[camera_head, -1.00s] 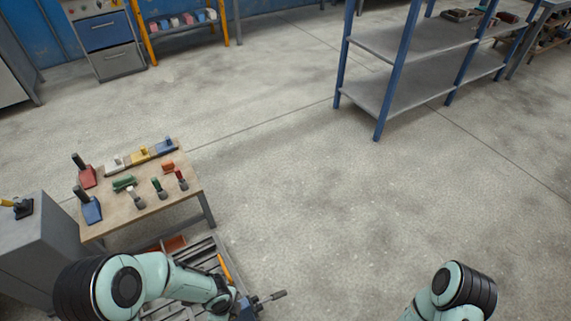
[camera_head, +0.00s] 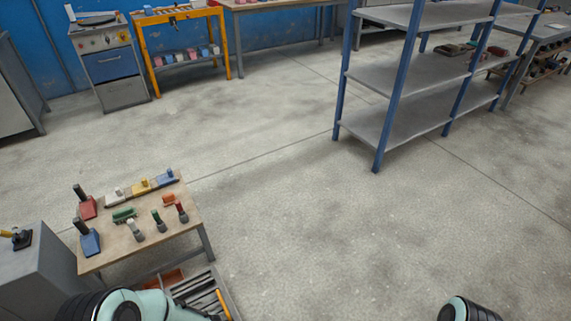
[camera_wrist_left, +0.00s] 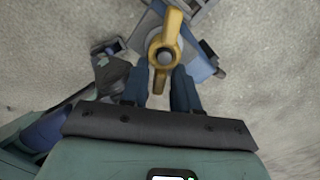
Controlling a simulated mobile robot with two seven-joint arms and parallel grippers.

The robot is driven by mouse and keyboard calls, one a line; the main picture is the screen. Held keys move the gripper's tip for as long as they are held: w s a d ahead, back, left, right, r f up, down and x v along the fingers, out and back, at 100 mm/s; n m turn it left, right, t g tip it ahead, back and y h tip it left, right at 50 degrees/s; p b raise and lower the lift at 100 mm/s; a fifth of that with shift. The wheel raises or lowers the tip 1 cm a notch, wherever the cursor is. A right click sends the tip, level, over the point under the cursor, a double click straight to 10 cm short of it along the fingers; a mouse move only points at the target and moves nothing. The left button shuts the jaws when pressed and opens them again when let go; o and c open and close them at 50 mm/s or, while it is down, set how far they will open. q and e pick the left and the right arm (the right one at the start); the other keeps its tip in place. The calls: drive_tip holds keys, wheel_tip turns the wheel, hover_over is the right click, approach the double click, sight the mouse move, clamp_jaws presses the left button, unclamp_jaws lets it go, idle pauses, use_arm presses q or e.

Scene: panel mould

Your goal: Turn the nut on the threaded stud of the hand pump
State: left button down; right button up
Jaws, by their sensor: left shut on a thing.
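In the left wrist view, a yellow winged nut (camera_wrist_left: 164,40) sits around a grey stud (camera_wrist_left: 164,56), seen end on. Below it is the grey-blue body of the hand pump (camera_wrist_left: 200,66). My left gripper (camera_wrist_left: 160,88) has its two dark blue fingers on either side of the nut's near wing and is shut on it. The fingertip contact is partly hidden by the nut. In the head view only part of my left arm shows at the bottom left, and the pump is out of frame. My right gripper is out of view.
A wooden table (camera_head: 183,219) with several coloured tools stands at the left. A grey tray (camera_head: 229,297) with tools lies below it. A grey cabinet (camera_head: 40,275) is at the far left. A blue-post shelf (camera_head: 395,122) stands at the back right. The middle floor is clear.

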use_arm(q)
drive_tip(key=shift+s+a+r+m+p, duration=0.15)
drive_tip(key=shift+m+p, duration=0.35)
drive_tip(key=shift+m, duration=0.4)
drive_tip(key=shift+s+m, duration=0.1)
drive_tip(key=shift+m, duration=0.4)
drive_tip(key=shift+a+m, duration=0.1)
drive_tip(key=shift+m, duration=0.2)
drive_tip(key=shift+s+a+m+p, duration=0.1)
drive_tip(key=shift+m+p, duration=0.35)
drive_tip(key=shift+m, duration=0.15)
drive_tip(key=shift+s+a+m+p, duration=0.1)
drive_tip(key=shift+m+p, duration=0.3)
drive_tip(key=shift+m, duration=0.6)
drive_tip(key=shift+a, duration=0.1)
